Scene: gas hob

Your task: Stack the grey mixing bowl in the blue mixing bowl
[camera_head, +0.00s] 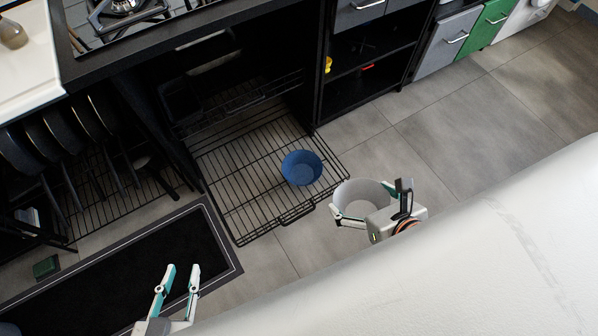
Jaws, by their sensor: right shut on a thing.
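The blue mixing bowl (301,168) sits upright on the pulled-out wire rack (237,190), near its front right part. The grey mixing bowl (362,192) is to the right of the blue bowl and apart from it, beyond the rack's right front edge. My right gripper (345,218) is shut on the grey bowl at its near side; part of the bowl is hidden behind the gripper. My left gripper (182,272) is open and empty at the bottom left, over the dark mat's right end, well away from both bowls.
The gas hob (120,22) is above the rack at the upper left. Pans (62,130) stand in a rack at the left. A dark mat (130,262) lies on the floor. A black shelf unit (365,60) stands behind. The tiled floor at right is clear.

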